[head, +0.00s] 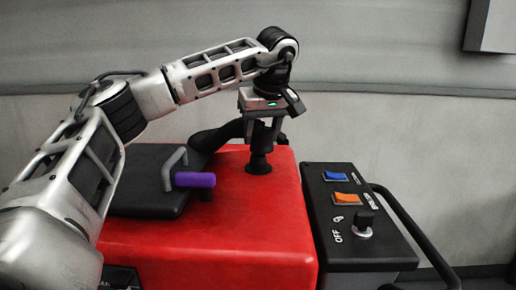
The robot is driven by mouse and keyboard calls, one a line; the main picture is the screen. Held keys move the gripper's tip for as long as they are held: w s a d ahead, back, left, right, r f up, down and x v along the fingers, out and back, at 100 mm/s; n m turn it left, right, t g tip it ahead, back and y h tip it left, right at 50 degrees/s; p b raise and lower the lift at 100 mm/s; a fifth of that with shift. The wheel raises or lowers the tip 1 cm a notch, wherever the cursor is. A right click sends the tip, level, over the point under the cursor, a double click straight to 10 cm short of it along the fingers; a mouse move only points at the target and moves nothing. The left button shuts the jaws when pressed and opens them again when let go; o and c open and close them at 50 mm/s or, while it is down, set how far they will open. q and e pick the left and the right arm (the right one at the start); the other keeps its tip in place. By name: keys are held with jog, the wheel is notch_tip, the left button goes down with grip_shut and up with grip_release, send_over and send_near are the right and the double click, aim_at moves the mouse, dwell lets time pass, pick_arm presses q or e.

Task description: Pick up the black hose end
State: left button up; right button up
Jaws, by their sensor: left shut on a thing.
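The black hose end (259,160) stands roughly upright at the back of the red tank's top (215,233). My left gripper (262,141) points down over it and is shut on its upper part. The hose end's lower rim is at the red surface; I cannot tell whether it touches. A black hose (216,137) curves away to the left behind my gripper. My right gripper is not in view.
A black lid (140,200) with a grey handle and a purple grip (195,180) lies left. A black control panel (345,240) with blue and orange switches and a key knob is at right, beside a black handrail (415,235). A grey wall stands behind.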

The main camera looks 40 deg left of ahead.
pick_arm(q)
jog(key=s+d+r+p, duration=0.1)
jog(key=d+r+p, duration=0.2)
jog(key=d+r, duration=0.8)
jog(key=shift+d+r+p, duration=0.25)
jog(key=shift+d+p, duration=0.1)
jog(key=shift+d, duration=0.6)
jog(key=s, duration=1)
jog(key=shift+s+d, duration=0.15)
jog(key=shift+s, duration=0.1)
dwell(0.5)
